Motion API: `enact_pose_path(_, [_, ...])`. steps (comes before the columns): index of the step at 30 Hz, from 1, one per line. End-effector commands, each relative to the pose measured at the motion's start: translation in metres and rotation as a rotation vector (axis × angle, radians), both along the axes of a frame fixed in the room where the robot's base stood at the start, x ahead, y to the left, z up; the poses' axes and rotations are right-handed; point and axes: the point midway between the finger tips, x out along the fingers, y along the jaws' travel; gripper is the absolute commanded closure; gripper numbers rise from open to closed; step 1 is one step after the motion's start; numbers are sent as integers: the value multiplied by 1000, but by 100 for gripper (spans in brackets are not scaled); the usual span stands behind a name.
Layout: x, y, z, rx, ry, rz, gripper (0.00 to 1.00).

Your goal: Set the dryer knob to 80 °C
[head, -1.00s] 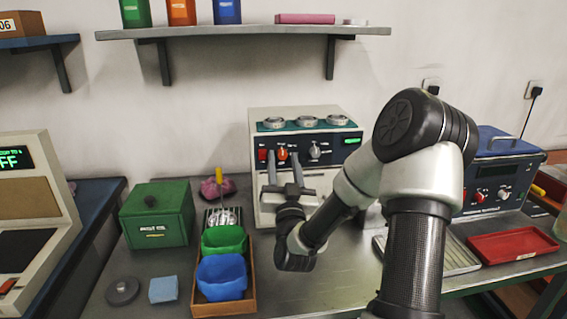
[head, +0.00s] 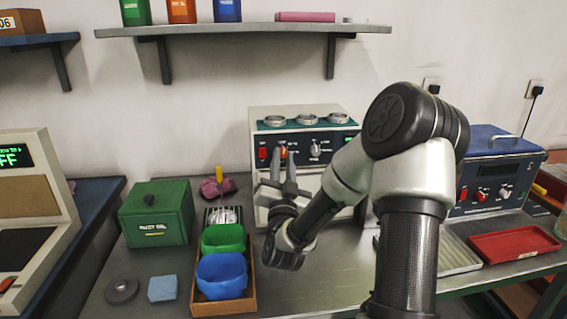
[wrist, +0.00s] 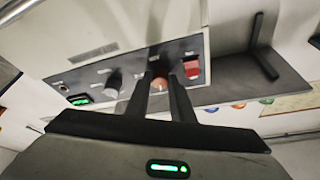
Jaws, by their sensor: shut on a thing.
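A cream machine (head: 258,185) with a dark control panel and several round rings on its top stands against the wall; I cannot read its labels, so I cannot tell that it is the dryer. My gripper (head: 283,155) is at its panel, shut on the orange-red knob (head: 283,151). In the wrist view the two fingers stand on either side of this knob (wrist: 160,83); the fingers hide part of it. A grey knob (wrist: 113,82) and a red switch (wrist: 192,70) flank it. The knob's scale is too small to read.
A green box (head: 158,215) and a wooden tray (head: 252,260) with green and blue bowls stand left of my arm. A shelf (head: 240,31) hangs above.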

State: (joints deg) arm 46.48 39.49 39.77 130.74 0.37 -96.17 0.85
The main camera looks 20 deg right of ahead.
Motion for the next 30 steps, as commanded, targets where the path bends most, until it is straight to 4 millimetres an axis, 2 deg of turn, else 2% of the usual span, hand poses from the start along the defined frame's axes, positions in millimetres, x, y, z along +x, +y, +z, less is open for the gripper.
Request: enact_pose_path(30, [2,7,9,925,-270,2,100])
